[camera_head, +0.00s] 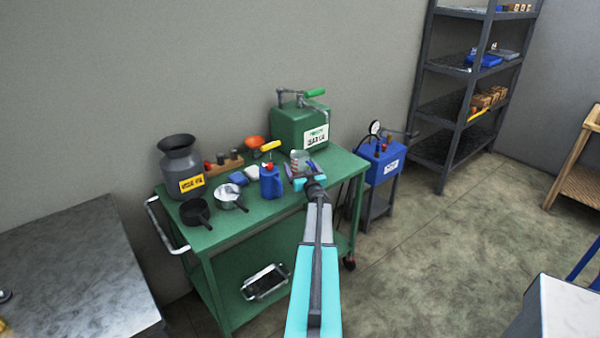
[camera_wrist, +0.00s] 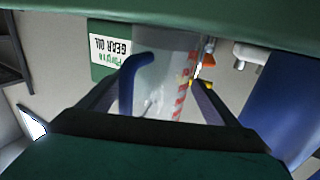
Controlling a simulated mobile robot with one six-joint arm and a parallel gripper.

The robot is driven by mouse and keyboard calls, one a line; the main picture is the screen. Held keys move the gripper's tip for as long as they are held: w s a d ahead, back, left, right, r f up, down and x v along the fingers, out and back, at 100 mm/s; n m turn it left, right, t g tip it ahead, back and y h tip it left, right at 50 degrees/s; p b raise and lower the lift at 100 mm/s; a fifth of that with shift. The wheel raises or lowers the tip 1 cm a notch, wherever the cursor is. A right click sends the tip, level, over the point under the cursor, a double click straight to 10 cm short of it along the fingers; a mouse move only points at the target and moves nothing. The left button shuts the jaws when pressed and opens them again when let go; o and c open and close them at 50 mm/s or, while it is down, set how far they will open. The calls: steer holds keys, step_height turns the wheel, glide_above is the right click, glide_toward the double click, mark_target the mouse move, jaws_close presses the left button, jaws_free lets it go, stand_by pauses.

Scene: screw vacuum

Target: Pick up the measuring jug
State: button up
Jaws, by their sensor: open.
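The measuring jug (camera_head: 298,157) is a clear, see-through vessel with red markings, standing on the green cart near its back right part. In the wrist view, which is upside down, the jug (camera_wrist: 165,62) fills the middle, with a blue handle (camera_wrist: 130,82) on its left and red graduation marks on its right. My gripper (camera_head: 305,181) is open right in front of the jug. In the wrist view the fingers of my gripper (camera_wrist: 158,92) show on either side of the jug, with the handle also between them. I cannot tell whether they touch it.
A blue can (camera_head: 270,182) stands close left of my gripper. The green gear oil container (camera_head: 298,127) is behind the jug. A steel pot (camera_head: 230,196), a black pan (camera_head: 196,212) and a grey milk-can-like vessel (camera_head: 181,165) occupy the cart's left. A blue machine (camera_head: 382,162) stands to the right.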

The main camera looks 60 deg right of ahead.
mark_target(303, 163)
stand_by(0.3)
steer(key=c, duration=1.3)
steer(key=shift+r, duration=0.35)
steer(key=shift+r, duration=1.45)
steer(key=shift+s+a+r+b, duration=0.3)
steer(key=shift+s+a, duration=0.8)
steer(key=shift+s, duration=1.3)
steer(key=shift+s+a+r+b, duration=0.2)
steer(key=shift+s+a+b, duration=0.25)
steer(key=shift+s+a, duration=1.3)
steer(key=shift+s+a+r+b, duration=0.3)
steer(key=shift+s+a, duration=0.2)
steer(key=shift+s, duration=2.5)
steer(key=shift+s, duration=0.15)
